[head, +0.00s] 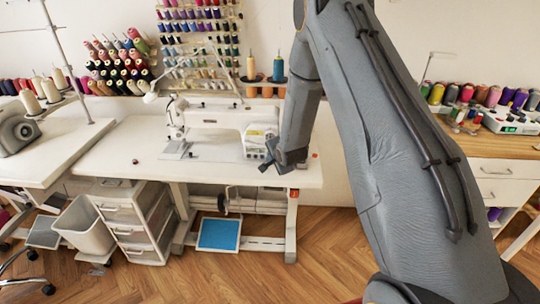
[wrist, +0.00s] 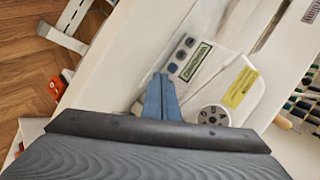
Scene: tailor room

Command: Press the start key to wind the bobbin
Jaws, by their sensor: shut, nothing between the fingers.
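My gripper (wrist: 161,77) is shut, its two blue fingers together and empty, pointing at the panel of the white sewing machine (head: 218,118). No label on the keys is readable.
The machine stands on a white table (head: 115,150). A yellow label (wrist: 240,88) is on its panel. Thread racks (head: 200,45) hang on the wall behind. An orange-red switch box (wrist: 58,86) is at the table's edge. A drawer unit (head: 135,225) stands below.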

